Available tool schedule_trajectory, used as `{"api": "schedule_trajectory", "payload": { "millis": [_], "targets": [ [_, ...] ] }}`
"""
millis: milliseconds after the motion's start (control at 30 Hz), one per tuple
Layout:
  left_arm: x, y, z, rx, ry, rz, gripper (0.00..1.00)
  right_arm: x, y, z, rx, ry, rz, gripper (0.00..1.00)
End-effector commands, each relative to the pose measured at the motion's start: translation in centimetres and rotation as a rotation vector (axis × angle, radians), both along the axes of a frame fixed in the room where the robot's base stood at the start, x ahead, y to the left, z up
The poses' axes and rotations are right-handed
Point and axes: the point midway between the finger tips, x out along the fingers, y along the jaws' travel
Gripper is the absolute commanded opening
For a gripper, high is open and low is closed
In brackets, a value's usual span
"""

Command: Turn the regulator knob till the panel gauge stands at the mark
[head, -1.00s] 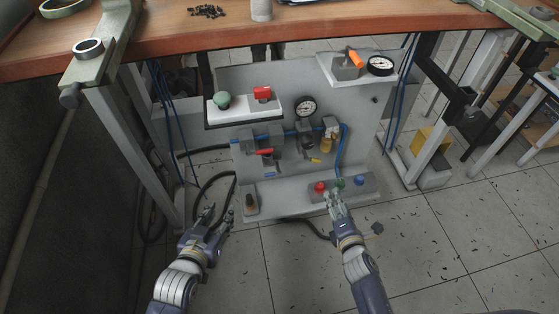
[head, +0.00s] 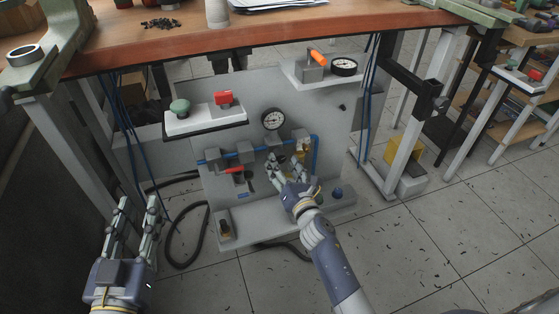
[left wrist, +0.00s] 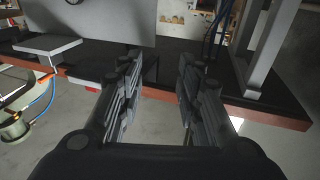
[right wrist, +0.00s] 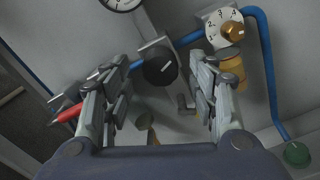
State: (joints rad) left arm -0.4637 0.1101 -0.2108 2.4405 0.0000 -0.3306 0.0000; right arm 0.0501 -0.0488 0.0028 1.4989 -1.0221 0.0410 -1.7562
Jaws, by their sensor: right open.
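The panel gauge (head: 273,119), a round white dial with a black rim, sits on the grey panel; its lower edge shows at the top of the right wrist view (right wrist: 122,4). Its needle is too small to read. A black round knob (right wrist: 160,71) with a white line, apparently the regulator knob, lies between my right fingertips in that picture; contact is not visible. My right gripper (head: 286,163) is open in front of the panel and hides the knob from the head camera. My left gripper (head: 139,203) is open and empty, left of the panel.
A brass knob on a numbered dial (right wrist: 232,32) sits right of the black knob. A red lever (head: 233,170) is to the left. The wooden bench (head: 300,25) overhangs.

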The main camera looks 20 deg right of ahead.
Motion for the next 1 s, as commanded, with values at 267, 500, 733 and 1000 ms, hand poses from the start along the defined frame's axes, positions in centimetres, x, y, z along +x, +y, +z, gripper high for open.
{"api": "schedule_trajectory", "payload": {
  "millis": [267, 500, 733, 1000],
  "targets": [
    [-0.2, -0.3, 2.4, -0.033, -0.125, -0.007, 0.33, 2.9, 0.1, -0.1, -0.001, 0.000, -0.001, 0.54],
    [-0.2, -0.3, 2.8, -0.038, -0.141, -0.009, 0.33, 3.1, 0.1, 0.0, -0.001, 0.001, -0.001, 0.54],
    [-0.2, -0.3, 2.8, -0.037, -0.140, -0.009, 0.33, 3.1, 0.1, 0.0, 0.000, 0.001, -0.001, 0.24],
    [-0.2, -0.3, 2.7, -0.036, -0.139, -0.008, 0.33, 3.1, 0.1, 0.0, 0.003, 0.001, -0.001, 0.10]
  ]
}}
